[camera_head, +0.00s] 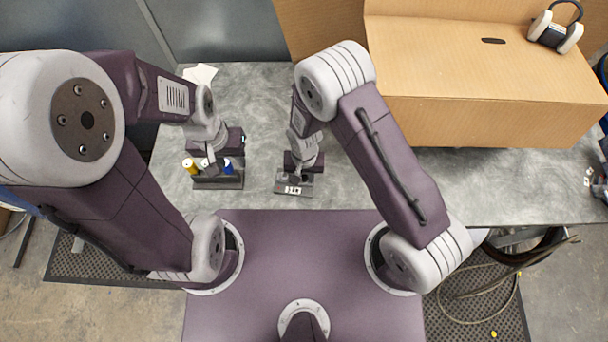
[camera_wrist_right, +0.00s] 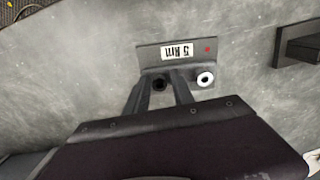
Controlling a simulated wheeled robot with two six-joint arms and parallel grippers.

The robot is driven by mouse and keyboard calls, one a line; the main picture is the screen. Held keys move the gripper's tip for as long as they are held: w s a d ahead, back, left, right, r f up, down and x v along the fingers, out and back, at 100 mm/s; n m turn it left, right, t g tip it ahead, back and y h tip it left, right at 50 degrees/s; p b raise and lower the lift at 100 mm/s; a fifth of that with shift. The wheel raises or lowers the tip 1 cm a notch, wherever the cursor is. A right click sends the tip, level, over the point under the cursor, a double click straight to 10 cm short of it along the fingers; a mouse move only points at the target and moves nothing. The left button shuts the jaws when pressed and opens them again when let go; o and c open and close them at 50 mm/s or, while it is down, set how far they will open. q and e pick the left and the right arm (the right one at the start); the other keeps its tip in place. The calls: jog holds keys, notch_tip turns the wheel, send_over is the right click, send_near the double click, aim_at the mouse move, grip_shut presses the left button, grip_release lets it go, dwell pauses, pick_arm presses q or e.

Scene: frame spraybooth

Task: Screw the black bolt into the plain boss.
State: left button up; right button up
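A dark grey block (camera_wrist_right: 148,57) with a white label and a red dot lies under my right gripper (camera_wrist_right: 160,78) in the right wrist view. A boss with a white ring (camera_wrist_right: 205,78) stands on its side under the red dot. A round black thing, likely the black bolt (camera_wrist_right: 160,85), is between my right fingertips, where the other boss would be; that boss is hidden. A small gap or contact at the fingers cannot be made out. In the head view the block (camera_head: 281,188) is below my right gripper (camera_head: 295,176). My left gripper (camera_head: 211,172) is over a dark tray (camera_head: 228,182); its fingers are unclear.
The tray holds a yellow (camera_head: 189,165), a white (camera_head: 205,163) and a blue piece (camera_head: 228,167). A large cardboard box (camera_head: 480,120) stands at the back right with a headset-like item (camera_head: 552,35) on it. The grey tabletop is clear between tray and block.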

jog(key=n, duration=0.7)
jog(key=shift+d, duration=0.1)
jog(key=n, duration=0.6)
jog(key=shift+n, duration=0.4)
jog(key=n, duration=0.4)
jog(key=shift+p, duration=0.35)
jog(key=n, duration=0.4)
jog(key=shift+w+n, duration=0.1)
jog(key=shift+n, duration=0.2)
grip_shut()
jog(key=m, duration=0.4)
jog(key=shift+m, duration=0.3)
jog(key=shift+m, duration=0.3)
jog(key=m, duration=0.4)
